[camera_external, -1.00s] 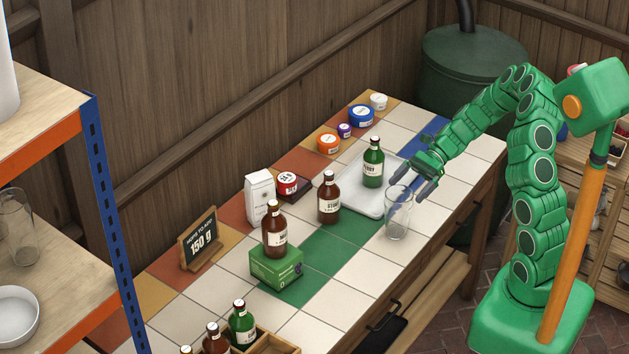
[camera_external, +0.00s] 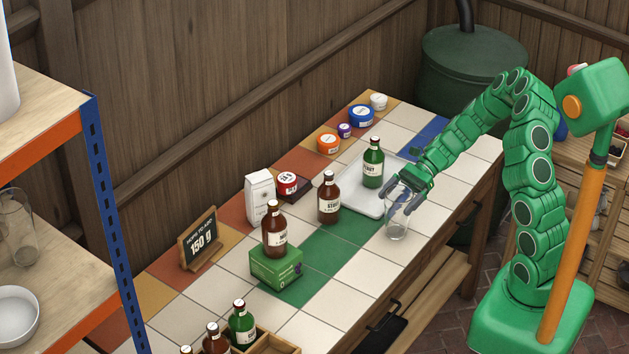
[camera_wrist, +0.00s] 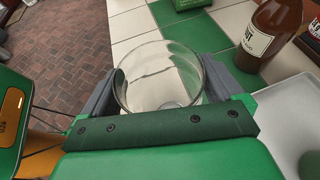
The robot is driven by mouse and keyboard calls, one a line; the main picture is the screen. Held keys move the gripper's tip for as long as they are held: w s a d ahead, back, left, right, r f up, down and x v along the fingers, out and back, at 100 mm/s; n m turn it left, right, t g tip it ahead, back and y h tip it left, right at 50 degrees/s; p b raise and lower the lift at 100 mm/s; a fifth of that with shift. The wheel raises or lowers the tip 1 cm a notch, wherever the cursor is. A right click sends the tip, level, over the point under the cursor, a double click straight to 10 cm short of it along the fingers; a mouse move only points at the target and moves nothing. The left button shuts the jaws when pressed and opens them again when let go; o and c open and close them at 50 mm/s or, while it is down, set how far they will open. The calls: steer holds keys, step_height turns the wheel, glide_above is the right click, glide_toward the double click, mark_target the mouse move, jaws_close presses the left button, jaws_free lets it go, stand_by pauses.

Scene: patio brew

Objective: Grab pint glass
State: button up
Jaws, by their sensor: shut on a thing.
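The clear pint glass (camera_external: 397,224) stands upright on the tiled worktop, just in front of the white tray. My gripper (camera_external: 404,203) is around its upper part, with the fingers shut on it from both sides. In the wrist view the glass (camera_wrist: 160,75) shows its open rim between the two grey fingers of my gripper (camera_wrist: 166,85). It looks empty. Its lower part is partly hidden in the wrist view.
A white tray (camera_external: 357,205) with a green bottle (camera_external: 373,165) is just behind the glass. A brown bottle (camera_external: 329,200) stands to the left, and another brown bottle (camera_external: 275,232) is on a green box (camera_external: 276,270).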

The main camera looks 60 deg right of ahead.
steer(key=c, duration=0.5)
steer(key=shift+r, duration=0.1)
